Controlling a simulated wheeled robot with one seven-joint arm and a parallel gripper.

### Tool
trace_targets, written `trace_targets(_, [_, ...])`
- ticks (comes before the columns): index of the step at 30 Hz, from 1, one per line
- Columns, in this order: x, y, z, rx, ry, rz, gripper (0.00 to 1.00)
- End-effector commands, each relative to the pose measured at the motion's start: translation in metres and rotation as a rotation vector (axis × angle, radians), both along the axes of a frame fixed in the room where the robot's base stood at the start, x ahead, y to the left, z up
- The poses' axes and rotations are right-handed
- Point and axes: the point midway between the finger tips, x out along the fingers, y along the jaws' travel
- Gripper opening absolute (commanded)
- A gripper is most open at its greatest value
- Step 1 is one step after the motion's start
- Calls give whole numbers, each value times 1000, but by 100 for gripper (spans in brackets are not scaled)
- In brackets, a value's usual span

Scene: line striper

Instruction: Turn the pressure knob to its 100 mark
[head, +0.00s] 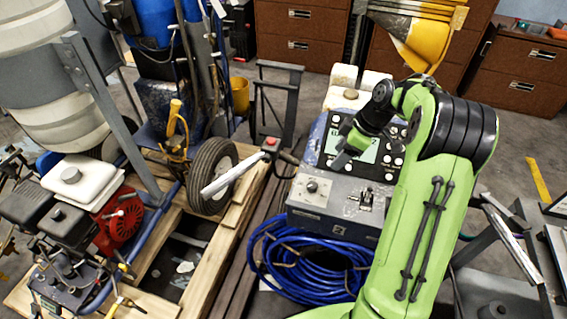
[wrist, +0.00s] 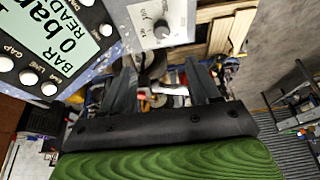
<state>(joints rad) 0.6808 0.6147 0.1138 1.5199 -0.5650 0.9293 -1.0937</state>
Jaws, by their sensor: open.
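The pressure knob (head: 312,187) is a small dark round knob on the sloped grey face of the control box (head: 338,205). In the wrist view the knob (wrist: 161,31) shows near the top centre, on a light plate with markings too small to read. My gripper (head: 342,158) is open and empty, above and to the right of the knob and apart from it. In the wrist view its two dark fingers (wrist: 161,78) are spread, with the knob beyond their tips. The display (wrist: 62,32) reads 0 bar and READY.
A lever switch (head: 366,197) sits right of the knob. Round buttons (head: 390,162) flank the display above. A coiled blue hose (head: 300,268) lies below the box.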

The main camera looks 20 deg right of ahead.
Motion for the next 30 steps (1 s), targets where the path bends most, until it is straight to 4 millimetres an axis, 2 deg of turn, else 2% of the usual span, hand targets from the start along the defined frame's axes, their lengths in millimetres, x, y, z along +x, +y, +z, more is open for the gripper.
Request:
trace_targets(5, [3,3,-18,2,0,5,61])
trace_targets(15, [20,31,-98,4,2,5,61])
trace_targets(21, [29,44,-135,1,0,4,61])
trace_targets(25, [32,48,-146,1,-1,3,61])
trace_targets(30, [32,48,-147,0,-2,3,61])
